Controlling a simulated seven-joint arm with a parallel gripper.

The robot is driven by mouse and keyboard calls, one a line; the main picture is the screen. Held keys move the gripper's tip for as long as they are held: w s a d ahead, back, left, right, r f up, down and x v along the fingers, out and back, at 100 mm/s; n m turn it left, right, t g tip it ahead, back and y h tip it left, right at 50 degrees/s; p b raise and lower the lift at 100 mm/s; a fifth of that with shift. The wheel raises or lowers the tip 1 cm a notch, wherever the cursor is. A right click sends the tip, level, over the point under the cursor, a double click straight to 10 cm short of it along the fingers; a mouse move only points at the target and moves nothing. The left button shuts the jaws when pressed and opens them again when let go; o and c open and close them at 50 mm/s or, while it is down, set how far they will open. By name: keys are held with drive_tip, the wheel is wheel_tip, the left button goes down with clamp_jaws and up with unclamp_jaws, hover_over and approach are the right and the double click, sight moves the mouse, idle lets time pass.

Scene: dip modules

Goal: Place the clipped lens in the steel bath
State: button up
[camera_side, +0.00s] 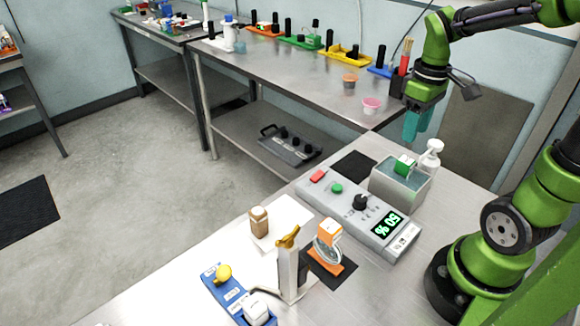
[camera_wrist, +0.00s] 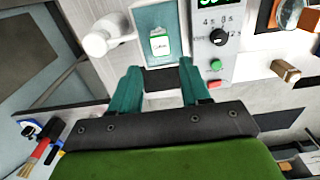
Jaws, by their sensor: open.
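The clipped lens (camera_side: 328,252) is a clear round glass under an orange-and-white block clip. It stands over an orange strip on a black mat, in front of the control unit. Its orange part also shows at the top right of the wrist view (camera_wrist: 290,12). The steel bath (camera_side: 387,201) is an open metal box holding bluish liquid and a green-and-white block (camera_side: 404,165). In the wrist view the bath (camera_wrist: 143,12) lies just beyond the fingers. My gripper (camera_side: 417,126) is open and empty, raised behind the bath and away from the lens.
A grey control unit (camera_side: 345,212) with a lit display adjoins the bath. A white pump bottle (camera_side: 430,158) stands behind the bath. A brown-and-white block (camera_side: 259,222), a white stand with a yellow top (camera_side: 290,270) and a blue tray (camera_side: 222,292) stand at the front.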

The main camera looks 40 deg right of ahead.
drive_tip(key=a+r+m+t+y, duration=0.1)
drive_tip(key=a+r+m+t, duration=0.1)
drive_tip(key=a, duration=0.5)
drive_tip(key=a+r+m+t+y, duration=0.1)
drive_tip(key=a+r+m+t, duration=0.1)
drive_tip(key=a+t, duration=0.3)
drive_tip(key=s+a+r, duration=0.1)
drive_tip(key=a, duration=0.2)
drive_tip(key=shift+a+r, duration=0.15)
drive_tip(key=shift+r, duration=0.25)
